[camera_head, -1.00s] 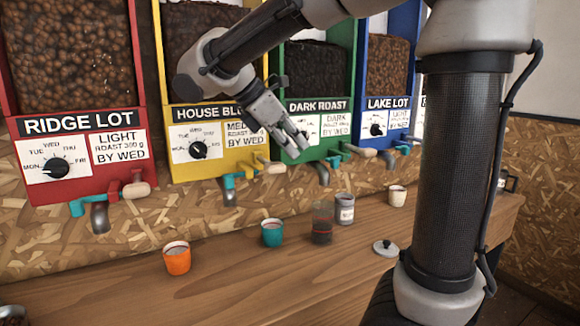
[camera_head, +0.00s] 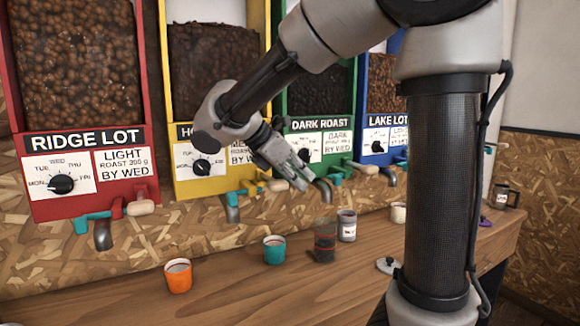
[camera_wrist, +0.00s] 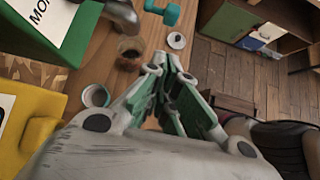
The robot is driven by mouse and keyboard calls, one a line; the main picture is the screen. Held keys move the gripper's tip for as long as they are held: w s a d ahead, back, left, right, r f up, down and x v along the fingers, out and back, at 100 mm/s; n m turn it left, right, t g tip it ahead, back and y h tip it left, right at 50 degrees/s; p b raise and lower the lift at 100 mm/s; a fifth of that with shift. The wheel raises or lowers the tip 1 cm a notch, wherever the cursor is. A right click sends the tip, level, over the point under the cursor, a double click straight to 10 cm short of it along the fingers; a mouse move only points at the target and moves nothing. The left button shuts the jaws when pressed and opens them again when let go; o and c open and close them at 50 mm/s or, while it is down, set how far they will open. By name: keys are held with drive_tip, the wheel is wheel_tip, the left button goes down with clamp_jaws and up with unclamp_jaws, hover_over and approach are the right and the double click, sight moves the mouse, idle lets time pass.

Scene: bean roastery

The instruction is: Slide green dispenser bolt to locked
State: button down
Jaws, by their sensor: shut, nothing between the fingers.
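The green dispenser (camera_head: 317,150), labelled DARK ROAST, hangs on the wall in the middle of the row. Its bolt (camera_head: 366,168) has a pale handle and shows low on the dispenser front, to the right of my gripper. My gripper (camera_head: 303,184) is shut and empty, in front of the green dispenser's lower left, beside its metal spout (camera_head: 323,190). In the wrist view my gripper (camera_wrist: 170,62) has its fingertips together. The green dispenser (camera_wrist: 47,15) and a metal spout (camera_wrist: 122,12) show at the upper left there. I cannot tell whether the fingers touch anything.
Red (camera_head: 90,208), yellow (camera_head: 200,187) and blue (camera_head: 378,158) dispensers flank it. My arm hides part of the blue dispenser.

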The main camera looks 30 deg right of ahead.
sight(334, 179)
drive_tip(key=d+f, duration=0.2)
drive_tip(key=d, duration=0.4)
drive_tip(key=shift+w, duration=0.1)
drive_tip(key=d, duration=0.4)
drive_tip(key=shift+r, duration=0.1)
drive_tip(key=shift+w+a, duration=0.1)
drive_tip(key=shift+a, duration=0.05)
